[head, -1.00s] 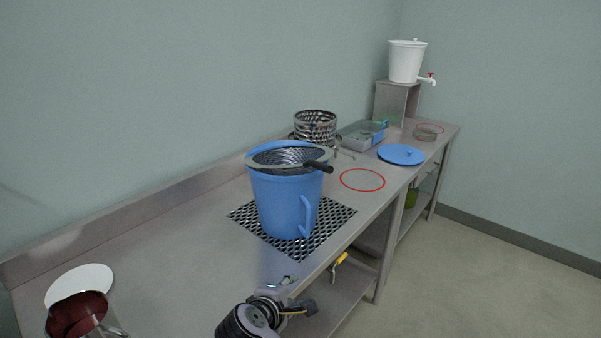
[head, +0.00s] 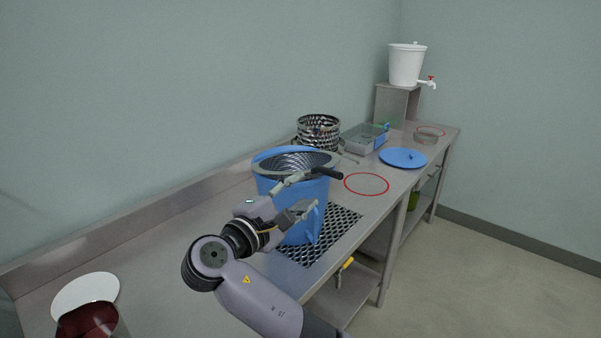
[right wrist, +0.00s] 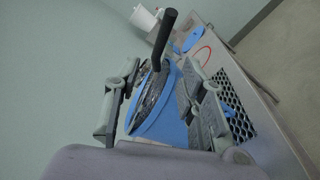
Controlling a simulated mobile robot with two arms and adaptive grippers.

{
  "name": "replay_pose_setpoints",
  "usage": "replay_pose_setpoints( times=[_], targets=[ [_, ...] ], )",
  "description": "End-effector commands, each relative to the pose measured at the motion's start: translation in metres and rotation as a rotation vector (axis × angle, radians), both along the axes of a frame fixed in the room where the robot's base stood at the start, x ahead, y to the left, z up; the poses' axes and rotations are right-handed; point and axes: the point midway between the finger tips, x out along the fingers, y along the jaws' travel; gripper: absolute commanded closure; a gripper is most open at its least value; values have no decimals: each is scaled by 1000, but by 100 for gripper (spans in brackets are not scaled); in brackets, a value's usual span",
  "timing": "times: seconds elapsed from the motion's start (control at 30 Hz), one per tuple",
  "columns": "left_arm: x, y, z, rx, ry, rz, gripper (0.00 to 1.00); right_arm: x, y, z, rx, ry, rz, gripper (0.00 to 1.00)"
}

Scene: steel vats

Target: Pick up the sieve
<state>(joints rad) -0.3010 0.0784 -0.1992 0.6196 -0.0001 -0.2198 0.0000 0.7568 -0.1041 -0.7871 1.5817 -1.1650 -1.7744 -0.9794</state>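The sieve (head: 294,160) has a grey mesh bowl, a wide rim and a black handle (head: 327,173). It rests on top of the blue bucket (head: 290,222), with the handle sticking out past the bucket's right edge. My right gripper (head: 309,193) is open at the near side of the bucket, close to the sieve's rim and handle. In the right wrist view, the sieve (right wrist: 152,92) and its black handle (right wrist: 163,34) show between the two spread fingers, which do not grip it. Part of the bucket is hidden behind my right gripper. My left gripper is not in view.
A red pitcher (head: 92,322) and white disc (head: 85,294) are near left.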

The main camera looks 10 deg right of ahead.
Motion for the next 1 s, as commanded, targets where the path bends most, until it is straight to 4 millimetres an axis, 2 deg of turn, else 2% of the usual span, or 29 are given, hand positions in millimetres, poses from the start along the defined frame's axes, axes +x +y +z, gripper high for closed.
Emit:
replay_pose_setpoints(
  times=[0.1, 0.23, 0.47, 0.67, 0.8, 1.0],
  targets=[
    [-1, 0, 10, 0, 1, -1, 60, 18, -21, 3, -4, 1, -3, 63],
    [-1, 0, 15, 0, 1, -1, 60, 33, -36, 2, -1, 2, -1, 63],
    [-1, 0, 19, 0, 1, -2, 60, 45, -47, 0, 1, 1, 1, 63],
    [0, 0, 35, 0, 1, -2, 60, 66, -67, 0, -2, 2, -2, 63],
    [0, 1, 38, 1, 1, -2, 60, 77, -78, -3, 1, 2, -1, 63],
    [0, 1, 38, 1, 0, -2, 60, 80, -82, -5, 2, 2, 1, 63]
  ],
)
